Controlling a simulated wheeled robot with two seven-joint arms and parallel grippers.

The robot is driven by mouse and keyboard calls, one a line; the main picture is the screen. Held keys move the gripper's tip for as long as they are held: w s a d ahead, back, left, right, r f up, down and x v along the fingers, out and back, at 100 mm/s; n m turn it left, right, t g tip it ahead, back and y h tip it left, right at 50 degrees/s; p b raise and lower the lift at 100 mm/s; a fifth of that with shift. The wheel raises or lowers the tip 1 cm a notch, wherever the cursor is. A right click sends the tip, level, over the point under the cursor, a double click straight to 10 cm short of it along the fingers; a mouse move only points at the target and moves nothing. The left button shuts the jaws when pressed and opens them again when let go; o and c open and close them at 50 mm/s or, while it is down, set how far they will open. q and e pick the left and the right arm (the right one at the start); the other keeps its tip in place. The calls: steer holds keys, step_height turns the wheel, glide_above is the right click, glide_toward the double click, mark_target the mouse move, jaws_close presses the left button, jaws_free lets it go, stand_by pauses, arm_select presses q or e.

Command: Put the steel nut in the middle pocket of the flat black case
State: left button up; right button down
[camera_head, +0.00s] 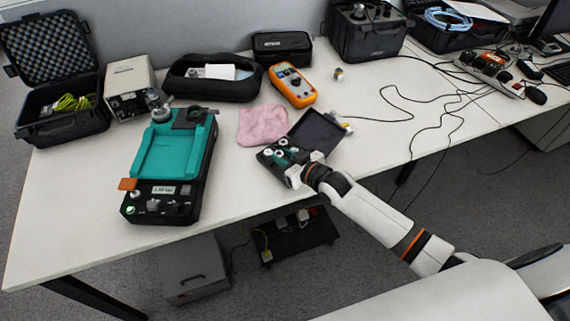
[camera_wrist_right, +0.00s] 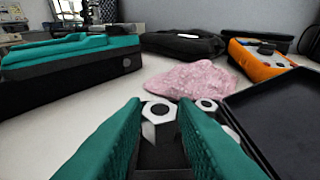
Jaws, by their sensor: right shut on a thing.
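The flat black case (camera_head: 268,161) lies open near the front edge of the table, its lid (camera_head: 316,133) raised at the back right. The lid also shows in the wrist view (camera_wrist_right: 285,115). My right gripper (camera_head: 284,158) is low over the case, its teal fingers (camera_wrist_right: 160,125) shut on a steel nut (camera_wrist_right: 158,111). Another pale ring-shaped nut (camera_wrist_right: 207,105) sits just beyond, to the right. The fingers hide much of the pockets, and I cannot tell whether the held nut touches the case. My left gripper is not in view.
A pink cloth (camera_head: 263,125) lies behind the case. A teal-topped machine (camera_head: 170,160) stands to the left, and an orange multimeter (camera_head: 292,85) and a black pouch (camera_head: 215,85) at the back. Loose cables (camera_head: 400,110) cross the table to the right.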

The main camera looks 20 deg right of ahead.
steer(key=shift+f, duration=1.5)
steer(key=shift+f, duration=0.2)
steer(key=c, duration=1.2)
jaws_free()
steer(key=shift+o, duration=0.2)
steer(key=shift+r, duration=0.1)
steer(key=shift+s+r, duration=0.15)
steer(key=shift+s, duration=0.05)
steer(key=v, duration=1.1)
steer(key=shift+s+d+r, duration=0.15)
steer(key=shift+s, duration=0.15)
